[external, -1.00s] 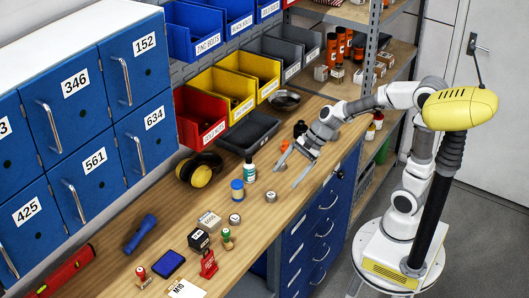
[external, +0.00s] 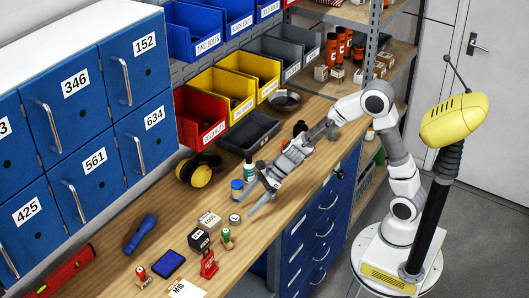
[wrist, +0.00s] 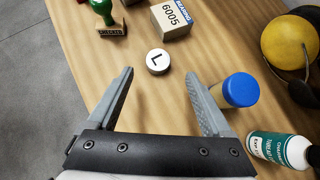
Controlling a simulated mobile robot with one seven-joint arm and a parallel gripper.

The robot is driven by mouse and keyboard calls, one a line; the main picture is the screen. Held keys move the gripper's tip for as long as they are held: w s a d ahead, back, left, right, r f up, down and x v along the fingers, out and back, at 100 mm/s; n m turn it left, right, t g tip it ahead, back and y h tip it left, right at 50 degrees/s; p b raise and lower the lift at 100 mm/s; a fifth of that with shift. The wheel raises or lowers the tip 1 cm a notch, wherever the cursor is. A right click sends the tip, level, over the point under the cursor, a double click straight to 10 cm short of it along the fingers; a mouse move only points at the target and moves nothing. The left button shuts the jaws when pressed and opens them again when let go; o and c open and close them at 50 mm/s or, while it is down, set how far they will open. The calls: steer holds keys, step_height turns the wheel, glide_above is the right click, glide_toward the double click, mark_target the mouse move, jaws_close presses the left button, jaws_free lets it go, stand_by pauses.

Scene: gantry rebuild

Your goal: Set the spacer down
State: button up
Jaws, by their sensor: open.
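My gripper (external: 251,193) is open over the bench, with nothing between its fingers. In the wrist view its fingertips (wrist: 159,76) point toward a small round pale-topped piece marked L (wrist: 157,61), probably a spacer. That piece stands on the wood just beyond the gap between the tips, apart from both fingers. In the external view the same piece (external: 235,219) sits beside the 6005 box. A second similar round piece, visible earlier, is hidden by my gripper; which one is the spacer I cannot tell.
A blue-lidded jar (wrist: 240,89) stands close outside the right finger in the wrist view. A 6005 box (wrist: 171,19), a green-handled stamp (wrist: 103,20), a white bottle (wrist: 280,148) and yellow earmuffs (wrist: 289,42) are around. Bare wood (external: 178,205) lies left of the box.

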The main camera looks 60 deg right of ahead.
mark_target(234, 218)
steer(key=shift+a+b+x, duration=0.25)
steer(key=shift+b+x, duration=0.35)
steer(key=shift+x, duration=2.55)
steer(key=shift+s+r, duration=0.1)
steer(key=shift+r, duration=0.1)
jaws_close()
